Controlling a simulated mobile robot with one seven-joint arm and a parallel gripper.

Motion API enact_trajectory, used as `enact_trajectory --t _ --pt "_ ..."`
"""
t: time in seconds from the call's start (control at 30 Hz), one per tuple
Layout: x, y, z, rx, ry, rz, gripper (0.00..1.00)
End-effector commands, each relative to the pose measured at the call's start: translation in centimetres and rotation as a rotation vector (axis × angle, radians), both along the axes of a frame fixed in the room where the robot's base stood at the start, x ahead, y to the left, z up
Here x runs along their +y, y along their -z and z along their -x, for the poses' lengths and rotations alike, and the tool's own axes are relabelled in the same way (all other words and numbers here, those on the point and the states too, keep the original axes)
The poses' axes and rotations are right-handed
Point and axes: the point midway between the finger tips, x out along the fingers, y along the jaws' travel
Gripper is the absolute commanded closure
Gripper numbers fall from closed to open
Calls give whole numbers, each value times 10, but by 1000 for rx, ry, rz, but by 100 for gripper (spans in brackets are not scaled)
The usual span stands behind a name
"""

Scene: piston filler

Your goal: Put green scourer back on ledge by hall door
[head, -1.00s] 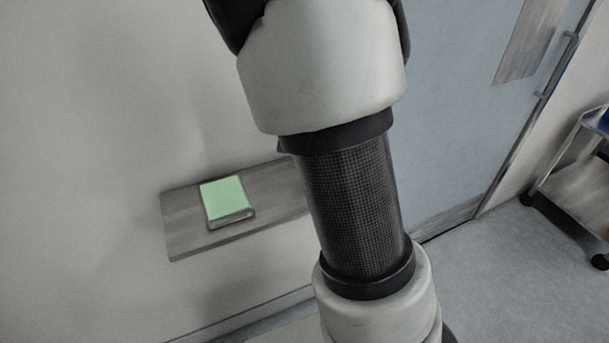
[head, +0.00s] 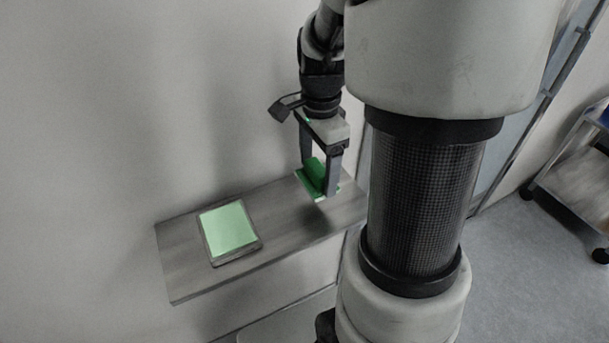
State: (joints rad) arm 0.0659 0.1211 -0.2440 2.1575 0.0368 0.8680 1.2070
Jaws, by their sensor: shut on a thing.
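The green scourer (head: 316,174) is dark green with a paler green lower edge. It is between the fingers of my gripper (head: 320,182), which is shut on it. The gripper points down over the right part of the grey wall ledge (head: 187,272). The scourer is tilted and at or just above the ledge surface; I cannot tell whether it touches. My own arm hides the ledge's right end and part of the hall door (head: 505,165) behind it.
A pale green pad in a dark-edged tray (head: 229,229) lies on the left part of the ledge, apart from the scourer. Bare ledge shows between them. A wheeled trolley (head: 577,175) stands at the far right on grey floor.

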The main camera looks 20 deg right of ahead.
Motion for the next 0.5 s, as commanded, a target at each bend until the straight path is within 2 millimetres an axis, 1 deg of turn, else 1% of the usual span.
enact_trajectory --t 0.03,0.1,0.23,0.4,0.5 --pt "0 11 1 5 1 -1 44" --pt "0 20 0 2 1 0 44" --pt "0 31 0 1 -1 0 44" --pt "0 56 0 2 -2 1 44" --pt "0 64 0 0 -1 1 44"
